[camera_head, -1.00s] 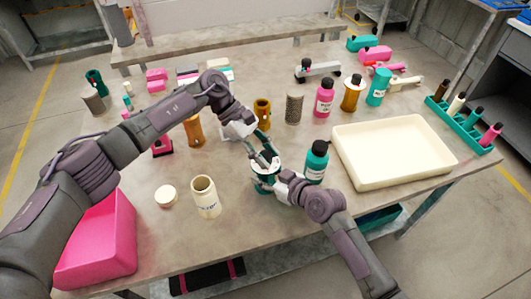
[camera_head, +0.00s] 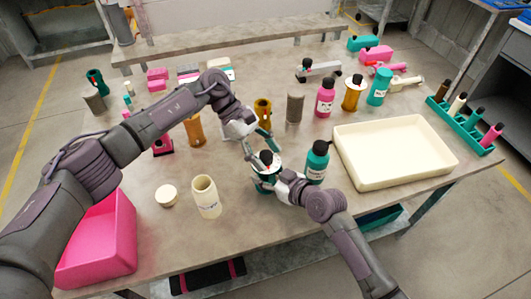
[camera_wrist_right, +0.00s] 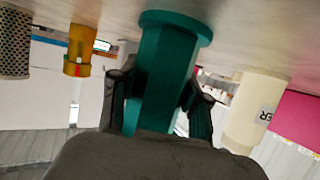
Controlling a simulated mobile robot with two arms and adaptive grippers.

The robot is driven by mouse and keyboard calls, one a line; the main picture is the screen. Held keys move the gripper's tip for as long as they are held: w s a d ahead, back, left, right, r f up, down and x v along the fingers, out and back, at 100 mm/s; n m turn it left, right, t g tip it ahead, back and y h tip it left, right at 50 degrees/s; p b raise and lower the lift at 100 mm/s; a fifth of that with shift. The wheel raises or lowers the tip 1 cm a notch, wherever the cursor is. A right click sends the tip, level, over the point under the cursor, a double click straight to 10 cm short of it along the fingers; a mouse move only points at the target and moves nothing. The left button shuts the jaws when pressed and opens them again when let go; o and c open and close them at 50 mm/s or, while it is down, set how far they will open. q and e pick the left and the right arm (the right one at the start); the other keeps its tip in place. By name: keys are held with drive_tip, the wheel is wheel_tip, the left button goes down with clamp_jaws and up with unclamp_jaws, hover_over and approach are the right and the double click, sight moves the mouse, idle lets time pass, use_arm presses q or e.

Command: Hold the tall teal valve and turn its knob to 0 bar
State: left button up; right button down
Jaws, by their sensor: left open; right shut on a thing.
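The tall teal valve (camera_head: 264,184) stands upright near the front middle of the table, with a black knob (camera_head: 266,158) bearing a small red mark on top. My right gripper (camera_head: 268,177) is shut around the valve body. In the right wrist view the teal body (camera_wrist_right: 165,75) sits between the two dark fingers, and its flanged foot rests on the table. My left gripper (camera_head: 263,148) is open, with its fingers by the knob on the far side. The knob's exact reading is too small to tell.
A teal bottle (camera_head: 317,162) stands close to the right of the valve. A cream jar (camera_head: 205,197) and its lid (camera_head: 166,196) are to the left. A large cream tray (camera_head: 440,170) lies to the right, and a pink bin (camera_head: 112,245) is at the front left.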

use_arm(q)
drive_tip(key=v, duration=1.2)
use_arm(e)
drive_tip(key=shift+c, duration=2.3)
unclamp_jaws()
